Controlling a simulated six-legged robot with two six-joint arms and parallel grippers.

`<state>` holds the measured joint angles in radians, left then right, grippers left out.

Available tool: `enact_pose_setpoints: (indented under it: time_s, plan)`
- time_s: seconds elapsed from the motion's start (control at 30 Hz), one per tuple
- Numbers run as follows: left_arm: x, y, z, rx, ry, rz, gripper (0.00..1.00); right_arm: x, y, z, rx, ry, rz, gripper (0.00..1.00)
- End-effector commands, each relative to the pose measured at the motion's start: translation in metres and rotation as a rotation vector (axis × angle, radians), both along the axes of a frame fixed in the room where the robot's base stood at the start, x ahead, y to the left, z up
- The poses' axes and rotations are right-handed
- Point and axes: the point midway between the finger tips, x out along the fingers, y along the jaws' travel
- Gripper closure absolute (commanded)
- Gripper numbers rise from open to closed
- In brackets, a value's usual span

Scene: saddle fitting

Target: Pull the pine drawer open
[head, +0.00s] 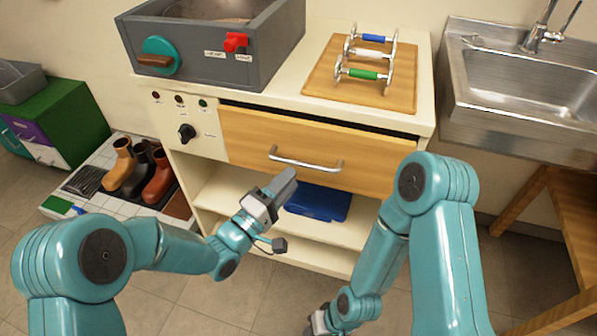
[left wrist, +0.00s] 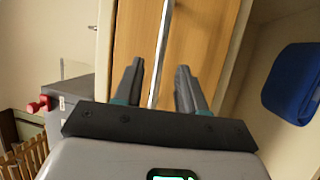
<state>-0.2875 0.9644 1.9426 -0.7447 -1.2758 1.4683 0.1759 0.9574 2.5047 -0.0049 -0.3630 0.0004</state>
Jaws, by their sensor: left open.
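The pine drawer (head: 300,140) is in the cabinet's upper front, with a dark gap along its top edge. Its metal bar handle (head: 305,163) runs across the middle of the front. My left gripper (head: 288,180) is open just below and in front of the handle's left part. In the left wrist view, the handle (left wrist: 160,50) runs between the fingers of my left gripper (left wrist: 160,78), with the drawer front (left wrist: 195,35) behind; I cannot tell whether they touch. My right gripper (head: 318,322) hangs low near the bottom edge, its fingers mostly hidden.
A blue case (head: 320,203) lies on the shelf below the drawer. A knob (head: 187,132) sits left, a sink (head: 520,90) right. Boots (head: 135,170) stand left.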

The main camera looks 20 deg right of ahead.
Motion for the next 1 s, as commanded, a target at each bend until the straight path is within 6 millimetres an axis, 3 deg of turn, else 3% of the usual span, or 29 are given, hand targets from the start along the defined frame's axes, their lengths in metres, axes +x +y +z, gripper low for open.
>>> enact_pose_setpoints:
  time_s: [0.1, 0.23, 0.6, 0.67, 0.73, 1.0]
  plan:
    - [0.010, -0.019, 0.003, -0.001, -0.001, -0.002, 0.60, 0.000, 0.000, -0.003, 0.000, 0.000, 0.000, 0.57]
    - [0.019, -0.031, 0.006, -0.001, 0.001, 0.000, 0.60, 0.000, 0.000, -0.004, 0.000, 0.000, 0.000, 0.57]
    - [0.023, -0.036, 0.007, 0.000, 0.001, 0.001, 0.60, 0.000, 0.000, -0.004, 0.000, 0.000, 0.000, 0.57]
    - [0.023, -0.036, 0.007, 0.000, 0.001, 0.001, 0.76, 0.000, 0.000, -0.004, 0.000, 0.000, 0.000, 0.57]
    - [0.023, -0.036, 0.007, 0.000, 0.001, 0.001, 0.99, 0.000, 0.000, -0.004, 0.000, 0.000, 0.000, 0.57]
    - [0.023, -0.036, 0.007, 0.000, 0.001, 0.001, 1.00, 0.000, 0.000, -0.004, 0.000, 0.000, 0.000, 0.57]
